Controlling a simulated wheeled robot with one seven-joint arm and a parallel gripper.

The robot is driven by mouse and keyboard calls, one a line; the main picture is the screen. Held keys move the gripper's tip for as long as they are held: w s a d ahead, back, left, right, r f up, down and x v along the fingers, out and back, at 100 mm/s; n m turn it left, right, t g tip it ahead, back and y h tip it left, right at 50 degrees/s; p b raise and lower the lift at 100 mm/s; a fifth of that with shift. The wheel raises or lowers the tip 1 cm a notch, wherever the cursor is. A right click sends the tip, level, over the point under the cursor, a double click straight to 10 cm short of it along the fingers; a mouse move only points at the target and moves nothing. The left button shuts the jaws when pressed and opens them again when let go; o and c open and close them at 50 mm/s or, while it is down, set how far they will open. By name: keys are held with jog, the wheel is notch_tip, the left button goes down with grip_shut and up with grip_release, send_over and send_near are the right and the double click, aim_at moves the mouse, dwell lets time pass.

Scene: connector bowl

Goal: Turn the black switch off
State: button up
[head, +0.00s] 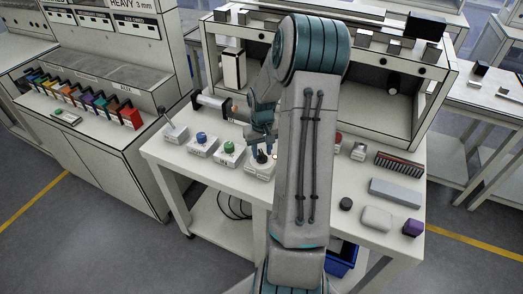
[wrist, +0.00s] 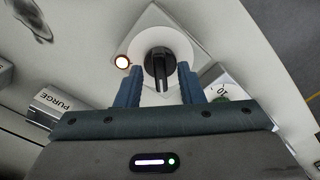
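The black switch (wrist: 160,62) is a rotary knob with a pale line along its handle, on a round white plate on a white box. A small lamp (wrist: 122,62) beside it glows white. In the head view the black switch (head: 261,157) sits on its box (head: 258,170) near the table's front edge, partly hidden by my gripper. My gripper (head: 262,138) is above it, pointing down. In the wrist view my gripper (wrist: 160,72) is open, with one blue finger on each side of the knob's handle and visible gaps between. I cannot tell the fingertips' exact height against the knob.
A green button box (head: 229,148), a blue knob box (head: 201,138) and a joystick (head: 174,130) stand left of the switch. A box marked PURGE (wrist: 55,103) is near in the wrist view. A grey block (head: 395,193) and purple block (head: 412,228) lie at right.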

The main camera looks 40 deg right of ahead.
jog(key=shift+f, duration=0.35)
jog(key=shift+a, duration=0.1)
grip_shut()
jog(key=shift+m, duration=0.3)
jog(key=m+b, duration=0.3)
jog(key=shift+f, duration=0.1)
jog(key=m+b, duration=0.1)
jog(key=m, duration=0.4)
jog(key=shift+b, duration=0.3)
jog(key=shift+r+m, duration=0.2)
jog(key=shift+m, duration=0.1)
grip_release()
